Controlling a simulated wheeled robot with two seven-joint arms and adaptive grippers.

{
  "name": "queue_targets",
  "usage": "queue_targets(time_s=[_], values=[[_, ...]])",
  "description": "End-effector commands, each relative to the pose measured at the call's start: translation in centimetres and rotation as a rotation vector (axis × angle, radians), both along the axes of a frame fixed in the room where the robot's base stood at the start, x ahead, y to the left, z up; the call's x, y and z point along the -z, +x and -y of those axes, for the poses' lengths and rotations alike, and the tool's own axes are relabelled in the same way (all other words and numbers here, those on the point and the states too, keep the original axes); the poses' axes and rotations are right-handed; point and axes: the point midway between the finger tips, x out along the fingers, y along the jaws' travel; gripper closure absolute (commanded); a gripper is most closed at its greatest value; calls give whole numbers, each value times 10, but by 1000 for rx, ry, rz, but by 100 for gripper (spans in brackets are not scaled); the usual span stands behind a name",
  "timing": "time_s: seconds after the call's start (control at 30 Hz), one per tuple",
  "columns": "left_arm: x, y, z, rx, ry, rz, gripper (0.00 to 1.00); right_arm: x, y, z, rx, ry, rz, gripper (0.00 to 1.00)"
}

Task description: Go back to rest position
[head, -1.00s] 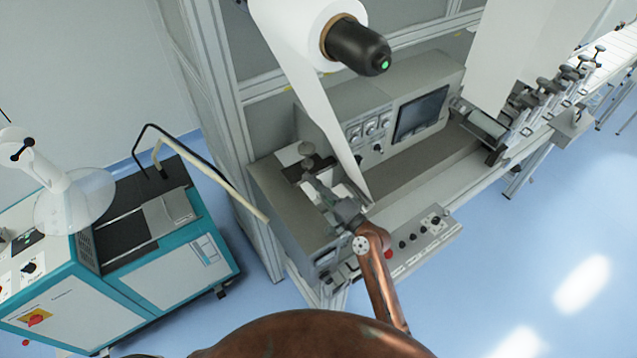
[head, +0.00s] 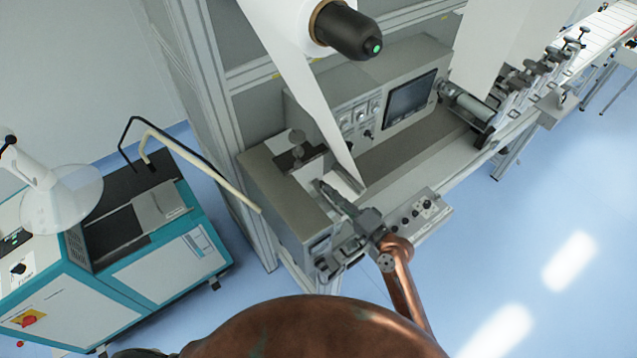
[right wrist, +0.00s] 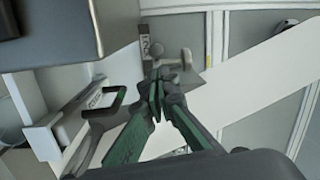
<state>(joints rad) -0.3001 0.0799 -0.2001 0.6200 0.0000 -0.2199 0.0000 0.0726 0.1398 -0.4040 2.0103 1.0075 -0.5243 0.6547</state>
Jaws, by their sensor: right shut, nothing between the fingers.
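My right gripper (head: 328,190) is in front of the web converter (head: 285,195), over its near left end, close to the hanging white web (head: 318,110). Its fingers are together with nothing between them; in the right wrist view the closed green-and-grey fingers (right wrist: 157,98) show. A dark knob-like part (head: 297,140) stands on the converter just beyond the fingertips, apart from them in the head view. My left gripper does not show.
The white roll on its black spindle (head: 347,32) hangs above. A control panel with knobs (head: 420,208) lies right of my right wrist. A teal-and-white machine (head: 130,255) stands at left. The blue floor (head: 520,250) at right is clear.

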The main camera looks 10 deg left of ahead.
Motion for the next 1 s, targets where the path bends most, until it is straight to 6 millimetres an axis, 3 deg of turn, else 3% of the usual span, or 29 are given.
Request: queue_targets(time_s=[0.2,0.77,0.87,1.0], values=[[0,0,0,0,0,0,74,1,-7,9,0,1,-1,100],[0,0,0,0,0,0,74,4,-8,11,2,-12,1,100],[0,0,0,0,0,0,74,21,-18,24,12,-105,13,100],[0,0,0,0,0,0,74,74,-49,71,35,-395,29,100]])
